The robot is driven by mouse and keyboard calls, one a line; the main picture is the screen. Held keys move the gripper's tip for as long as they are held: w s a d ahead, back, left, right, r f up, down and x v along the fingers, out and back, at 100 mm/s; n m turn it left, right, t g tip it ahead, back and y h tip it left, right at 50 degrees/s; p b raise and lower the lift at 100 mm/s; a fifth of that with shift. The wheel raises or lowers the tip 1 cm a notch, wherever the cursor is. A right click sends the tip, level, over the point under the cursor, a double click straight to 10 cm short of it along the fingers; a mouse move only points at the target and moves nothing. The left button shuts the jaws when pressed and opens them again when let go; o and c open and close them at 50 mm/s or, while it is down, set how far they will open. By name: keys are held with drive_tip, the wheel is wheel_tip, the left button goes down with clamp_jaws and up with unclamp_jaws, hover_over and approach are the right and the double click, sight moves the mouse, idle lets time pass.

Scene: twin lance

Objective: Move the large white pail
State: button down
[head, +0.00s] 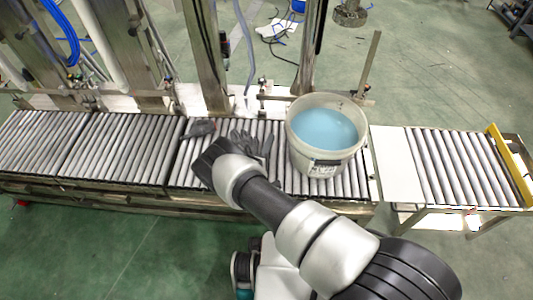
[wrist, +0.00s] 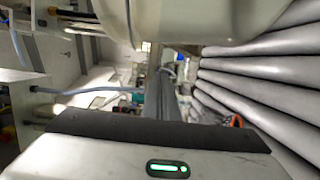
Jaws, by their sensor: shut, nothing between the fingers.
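The large white pail (head: 313,157) stands upright on the roller conveyor, right of centre in the head view. It holds light blue liquid, and a label shows on its near side. In the wrist view a pale curved surface across the top looks like the pail (wrist: 205,20), seen close and sideways. My gripper (wrist: 165,95) is shut and empty in the wrist view. In the head view my arm reaches over the conveyor left of the pail, and its own wrist hides the fingers. I cannot tell whether the gripper touches the pail.
Dark gloves (head: 251,144) lie on the rollers between my wrist and the pail. A white plate (head: 393,162) lies right of the pail, then a roller section (head: 460,168) with a yellow end stop (head: 511,166). Metal posts (head: 207,55) stand behind the conveyor.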

drive_tip(key=shift+w+d+b, duration=0.1)
drive_tip(key=shift+w+d, duration=0.3)
drive_tip(key=shift+d, duration=0.4)
drive_tip(key=shift+w+d+b, duration=0.15)
drive_tip(key=shift+w+d, duration=0.25)
drive_tip(key=shift+d, duration=0.35)
drive_tip(key=shift+w+d+b, duration=0.1)
drive_tip(key=shift+w+d, duration=0.3)
drive_tip(key=shift+d, duration=0.4)
